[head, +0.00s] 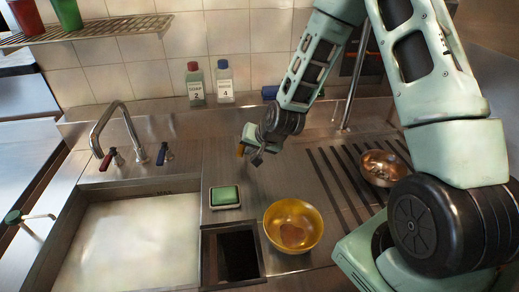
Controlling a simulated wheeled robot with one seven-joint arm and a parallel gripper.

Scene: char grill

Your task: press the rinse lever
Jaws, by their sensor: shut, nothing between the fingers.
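My gripper (249,155) is shut and empty, pointing down-left above the steel counter behind the green sponge. A lever with a green knob (14,216) sticks out at the far left edge, beside the sink; I cannot tell for sure that it is the rinse lever. The faucet (110,125) has a red handle (107,160) and a blue handle (162,153) at its base. My gripper is to the right of these and apart from them all.
A sink (125,240) of pale water fills the lower left. A green sponge (224,196), a dark square opening (237,255) and a yellow bowl (293,226) lie in front. A metal bowl (382,168) stands right, near an upright pole (354,85). Two bottles (195,84) stand behind.

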